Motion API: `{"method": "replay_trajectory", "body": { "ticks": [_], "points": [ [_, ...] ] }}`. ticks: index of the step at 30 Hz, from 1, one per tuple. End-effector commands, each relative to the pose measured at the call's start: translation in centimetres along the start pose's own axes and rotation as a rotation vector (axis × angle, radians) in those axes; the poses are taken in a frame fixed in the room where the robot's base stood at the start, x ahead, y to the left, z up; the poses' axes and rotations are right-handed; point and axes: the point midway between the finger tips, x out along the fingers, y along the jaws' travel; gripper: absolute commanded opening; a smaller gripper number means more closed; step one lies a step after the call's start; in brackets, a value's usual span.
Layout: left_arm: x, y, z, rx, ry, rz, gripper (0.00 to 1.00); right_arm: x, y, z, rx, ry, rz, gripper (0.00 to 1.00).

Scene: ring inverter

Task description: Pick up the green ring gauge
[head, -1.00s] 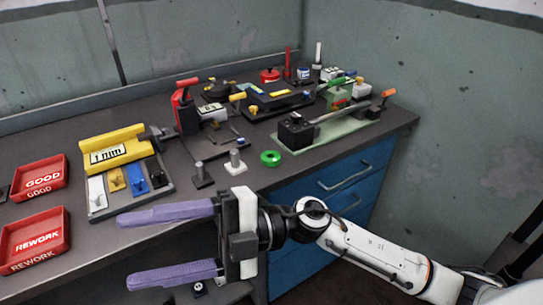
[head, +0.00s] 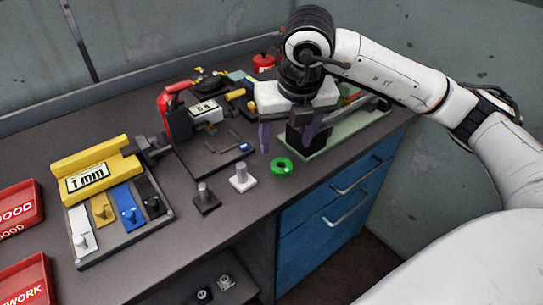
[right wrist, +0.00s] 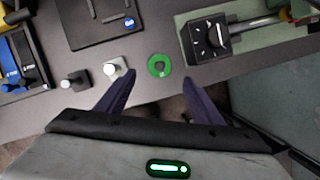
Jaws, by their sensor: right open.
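The green ring gauge (head: 281,168) lies flat on the dark bench top near its front edge, just right of the white peg stand. It also shows in the right wrist view (right wrist: 159,66), beyond the fingertips and centred between them. My right gripper (head: 285,150) is above the bench, pointing down, with its purple fingers apart and nothing between them. In the right wrist view the open fingers (right wrist: 160,78) stand either side of the ring's line. The ring is not touched. My left gripper is not in view.
A white peg stand (head: 242,179) and a dark peg stand (head: 206,199) are left of the ring. A black block on a green plate (right wrist: 212,39) is close on its right. A yellow 1 mm holder (head: 97,171) and red trays (head: 20,212) are further left.

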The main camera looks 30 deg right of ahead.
Motion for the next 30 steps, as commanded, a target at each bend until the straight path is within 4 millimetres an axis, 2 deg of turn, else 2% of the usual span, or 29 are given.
{"method": "replay_trajectory", "body": {
  "ticks": [3, 8, 11, 19, 23, 29, 30],
  "points": [
    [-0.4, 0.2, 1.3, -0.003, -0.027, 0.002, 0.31, 2.0, 0.0, -0.1, -0.002, 0.005, -0.001, 0.61],
    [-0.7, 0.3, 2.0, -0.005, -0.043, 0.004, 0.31, 3.6, 0.0, -0.1, -0.002, 0.004, 0.001, 0.61],
    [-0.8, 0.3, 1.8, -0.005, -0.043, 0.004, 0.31, 4.2, 0.1, -0.1, -0.003, 0.004, 0.001, 0.61],
    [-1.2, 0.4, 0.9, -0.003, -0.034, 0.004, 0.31, 8.1, 0.1, -0.1, -0.003, 0.004, 0.002, 0.61],
    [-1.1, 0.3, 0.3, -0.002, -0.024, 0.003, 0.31, 8.9, 0.1, -0.1, -0.003, 0.003, 0.003, 0.61],
    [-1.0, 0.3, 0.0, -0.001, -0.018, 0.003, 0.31, 9.0, 0.2, -0.1, -0.004, 0.002, 0.003, 0.61],
    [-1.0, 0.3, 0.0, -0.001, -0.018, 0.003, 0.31, 9.0, 0.2, -0.1, -0.004, 0.002, 0.003, 0.54]
  ]
}}
